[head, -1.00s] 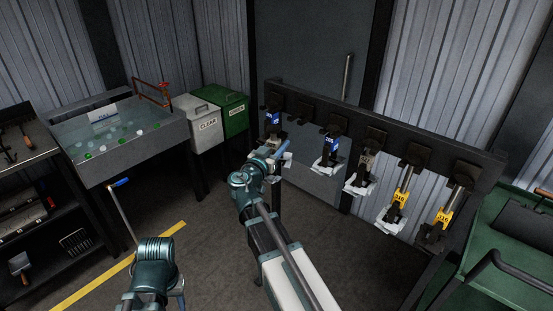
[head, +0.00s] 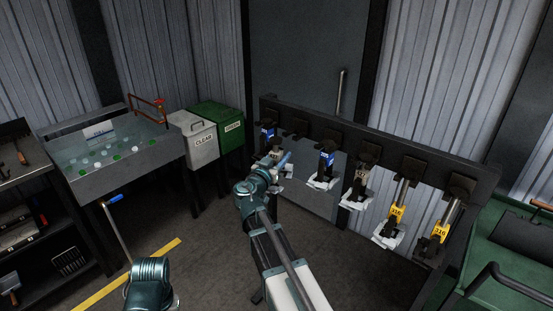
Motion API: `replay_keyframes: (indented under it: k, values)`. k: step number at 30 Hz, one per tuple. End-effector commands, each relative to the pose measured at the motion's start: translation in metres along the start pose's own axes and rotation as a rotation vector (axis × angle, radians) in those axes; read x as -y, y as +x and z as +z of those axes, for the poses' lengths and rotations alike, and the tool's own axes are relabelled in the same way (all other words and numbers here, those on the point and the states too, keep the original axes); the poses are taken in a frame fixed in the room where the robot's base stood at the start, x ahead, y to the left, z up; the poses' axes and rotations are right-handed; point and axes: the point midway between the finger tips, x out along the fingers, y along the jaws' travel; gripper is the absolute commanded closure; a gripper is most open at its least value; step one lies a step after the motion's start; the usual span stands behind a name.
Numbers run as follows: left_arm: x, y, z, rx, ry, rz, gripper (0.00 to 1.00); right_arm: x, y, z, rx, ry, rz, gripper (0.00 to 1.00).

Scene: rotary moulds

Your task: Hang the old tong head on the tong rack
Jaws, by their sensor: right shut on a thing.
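The tong rack (head: 480,180) is a dark frame with a row of dark blocks along its top bar. Tong heads hang there: blue ones (head: 327,160), a beige one (head: 360,180) and yellow ones (head: 397,215). The second block from the left (head: 300,127) shows no head under it. My right gripper (head: 275,163) is in front of the rack's left end, shut on a small tong head (head: 284,160) with a blue part, mostly hidden by the gripper. I cannot tell whether it touches the rack. My left arm is at the bottom left; its gripper is not visible.
A water tank (head: 120,160) stands at left, with a blue-ended rod (head: 115,199) by its front. White CLEAR (head: 202,143) and green (head: 231,130) bins stand beside it. Dark shelving (head: 30,170) is far left, a green cart (head: 505,255) far right.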

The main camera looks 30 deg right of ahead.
Motion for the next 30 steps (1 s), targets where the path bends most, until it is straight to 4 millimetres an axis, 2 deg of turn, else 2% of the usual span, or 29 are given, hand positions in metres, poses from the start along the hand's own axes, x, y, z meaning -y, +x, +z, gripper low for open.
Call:
replay_keyframes:
  k: [30]
  values:
    - [0.0, 0.001, 0.0, 0.0, 0.0, 0.0, 0.52, -0.015, 0.054, 0.001, -0.001, -0.001, 0.002, 1.0]
